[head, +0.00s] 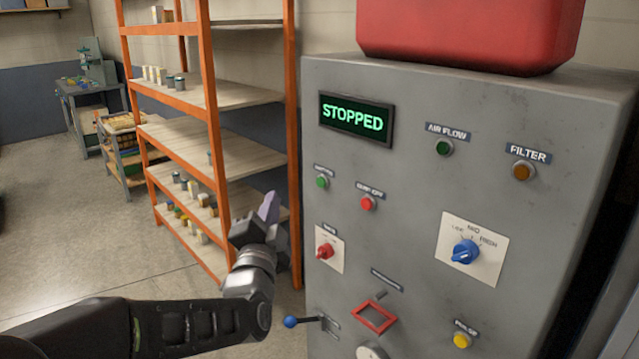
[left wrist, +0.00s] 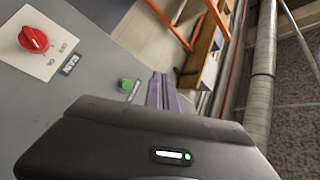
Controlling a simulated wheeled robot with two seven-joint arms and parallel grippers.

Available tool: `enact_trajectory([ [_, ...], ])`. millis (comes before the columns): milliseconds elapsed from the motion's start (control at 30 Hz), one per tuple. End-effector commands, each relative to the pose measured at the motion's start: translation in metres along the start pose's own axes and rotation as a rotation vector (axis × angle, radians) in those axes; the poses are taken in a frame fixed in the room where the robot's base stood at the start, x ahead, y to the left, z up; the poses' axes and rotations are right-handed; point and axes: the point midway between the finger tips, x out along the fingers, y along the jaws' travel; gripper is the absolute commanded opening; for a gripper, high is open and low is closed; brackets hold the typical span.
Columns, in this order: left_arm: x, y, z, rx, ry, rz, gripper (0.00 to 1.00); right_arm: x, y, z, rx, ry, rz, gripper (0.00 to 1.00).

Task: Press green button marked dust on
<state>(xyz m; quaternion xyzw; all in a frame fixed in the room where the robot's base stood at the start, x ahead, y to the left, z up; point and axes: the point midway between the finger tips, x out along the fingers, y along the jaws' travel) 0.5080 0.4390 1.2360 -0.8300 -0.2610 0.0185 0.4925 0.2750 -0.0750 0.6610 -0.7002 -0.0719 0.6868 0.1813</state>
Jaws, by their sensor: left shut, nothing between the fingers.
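A grey control cabinet (head: 405,190) stands at the right of the head view. A small green button (head: 322,182) sits on its front at the left edge, under a small label too blurred to read. A green button (left wrist: 126,86) also shows in the left wrist view, close beside the fingertips. My left gripper (head: 269,207) is shut and empty, left of the cabinet's front and a little lower than the button. Its closed fingers (left wrist: 161,91) show in the left wrist view, apart from the button as far as I can tell. My right gripper is not in view.
The display (head: 356,119) reads STOPPED. Near the button are a red button (head: 367,203), a red rotary switch (head: 325,251) and a blue-knobbed lever (head: 291,322). A blue selector (head: 466,252) is at right. Orange shelving (head: 212,130) stands behind my left gripper. Floor at left is open.

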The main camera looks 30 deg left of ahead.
Motion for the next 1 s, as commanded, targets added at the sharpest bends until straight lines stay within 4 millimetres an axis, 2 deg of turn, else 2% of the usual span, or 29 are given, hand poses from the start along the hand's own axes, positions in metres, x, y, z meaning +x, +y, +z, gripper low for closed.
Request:
enact_trajectory([
  [267, 0.009, 0.006, -0.007, -0.001, 0.002, 0.002, 0.00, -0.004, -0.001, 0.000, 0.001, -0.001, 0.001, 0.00],
  [667, 0.043, 0.032, -0.033, -0.003, 0.001, 0.004, 0.00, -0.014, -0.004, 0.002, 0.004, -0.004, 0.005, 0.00],
  [1000, 0.061, 0.045, -0.045, -0.002, 0.001, 0.001, 0.00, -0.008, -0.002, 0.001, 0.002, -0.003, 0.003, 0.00],
])
